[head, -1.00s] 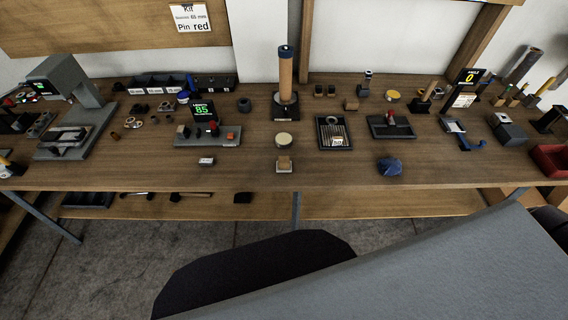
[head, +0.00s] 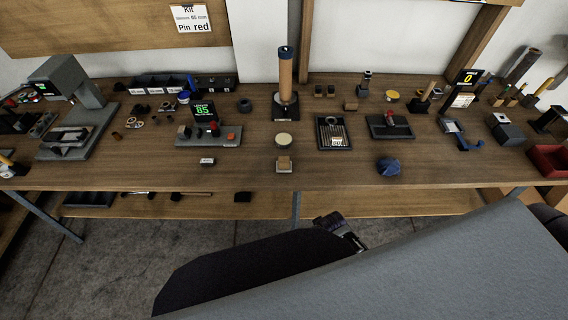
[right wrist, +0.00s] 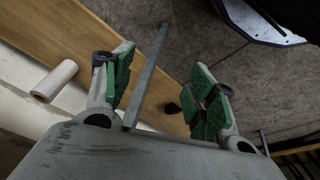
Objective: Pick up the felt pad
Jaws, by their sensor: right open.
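A round, cream-coloured disc (head: 285,140) lies near the middle of the bench top in the head view; it looks like the felt pad, but I cannot be sure. The disc cannot be made out in the right wrist view. My left gripper is not in view.
A small tan block (head: 284,164) and a blue lump (head: 388,166) lie near the bench's front edge. A slatted tray (head: 333,118) stands right of the disc. A bench leg (head: 296,207) stands below.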

